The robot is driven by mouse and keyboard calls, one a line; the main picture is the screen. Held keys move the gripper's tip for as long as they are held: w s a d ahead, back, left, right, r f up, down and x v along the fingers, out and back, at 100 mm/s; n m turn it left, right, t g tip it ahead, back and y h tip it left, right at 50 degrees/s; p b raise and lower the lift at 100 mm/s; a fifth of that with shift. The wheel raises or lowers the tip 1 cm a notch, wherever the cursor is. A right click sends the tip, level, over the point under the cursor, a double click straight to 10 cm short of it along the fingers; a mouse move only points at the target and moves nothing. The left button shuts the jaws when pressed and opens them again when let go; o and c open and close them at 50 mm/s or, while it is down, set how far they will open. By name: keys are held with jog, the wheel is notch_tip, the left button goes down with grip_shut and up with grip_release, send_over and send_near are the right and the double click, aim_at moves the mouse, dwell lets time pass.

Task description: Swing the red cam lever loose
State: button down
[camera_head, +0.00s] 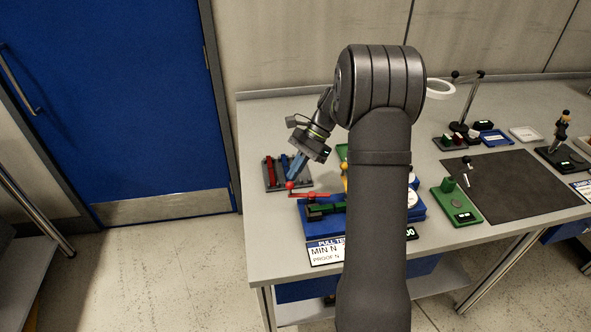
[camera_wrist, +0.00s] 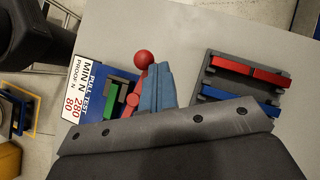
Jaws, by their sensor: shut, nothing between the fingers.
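The red cam lever (camera_head: 310,195) lies low over the blue test fixture (camera_head: 417,212), its red ball knob (camera_head: 290,186) at the left end. In the wrist view the lever (camera_wrist: 133,101) runs up to the red ball (camera_wrist: 144,60). My gripper (camera_head: 293,175) points down just above and beside the ball; its blue fingers are shut and empty. In the wrist view the fingertips (camera_wrist: 157,68) are close to the right of the ball and lever. I cannot tell whether they touch. My own arm hides much of the fixture.
A dark rack (camera_head: 272,187) with red and blue bars stands close by at the left. A pull-test sign (camera_head: 325,251) stands at the front edge. A green tray (camera_head: 467,216) and a dark mat (camera_head: 515,200) lie to the right.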

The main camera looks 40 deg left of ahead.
dwell(0.3)
jog(key=w+a+r, duration=0.2)
jog(key=w+r, duration=0.6)
jog(key=w, duration=0.2)
jog(key=shift+r, duration=0.25)
dwell(0.4)
jog(key=s+d+f+m+y, duration=0.1)
jog(key=s+d+f+m, duration=0.2)
jog(key=s+f, duration=0.3)
notch_tip(320, 180, down, 2)
jog(key=shift+d+f+t+y, duration=0.25)
jog(key=shift+d+t+y, duration=0.15)
dwell(0.5)
